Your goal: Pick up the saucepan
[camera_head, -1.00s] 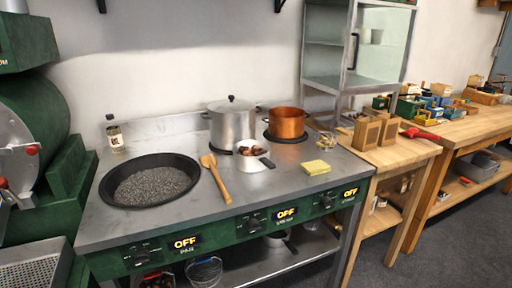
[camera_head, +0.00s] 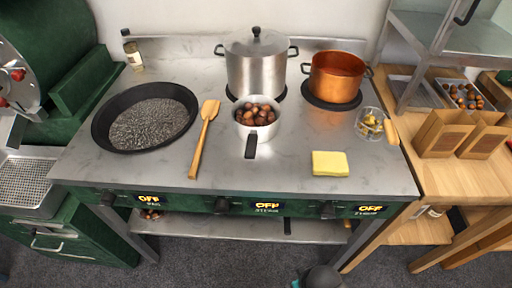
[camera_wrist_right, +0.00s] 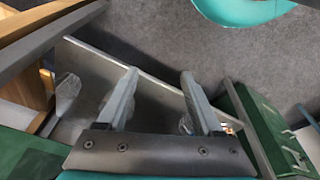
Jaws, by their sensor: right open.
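The small pale metal saucepan (camera_head: 267,131) stands on the steel stove top in the middle of the head view, in front of the big lidded pot. It is filled with brown chestnuts (camera_head: 257,111). Its dark handle (camera_head: 251,147) points toward the front edge. My right gripper (camera_wrist_right: 160,73) is open and empty in the right wrist view, with the floor and a metal shelf behind its fingers. No saucepan shows between them. A dark and teal part of my own arm shows at the bottom edge of the head view. My left gripper is not in view.
A wooden spatula (camera_head: 204,138) and a black pan of dark gravel (camera_head: 103,133) lie left of the saucepan. A steel pot (camera_head: 255,72) and copper pot (camera_head: 336,82) stand behind. A yellow sponge (camera_head: 330,163) and glass bowl (camera_head: 369,123) are right. The stove front is clear.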

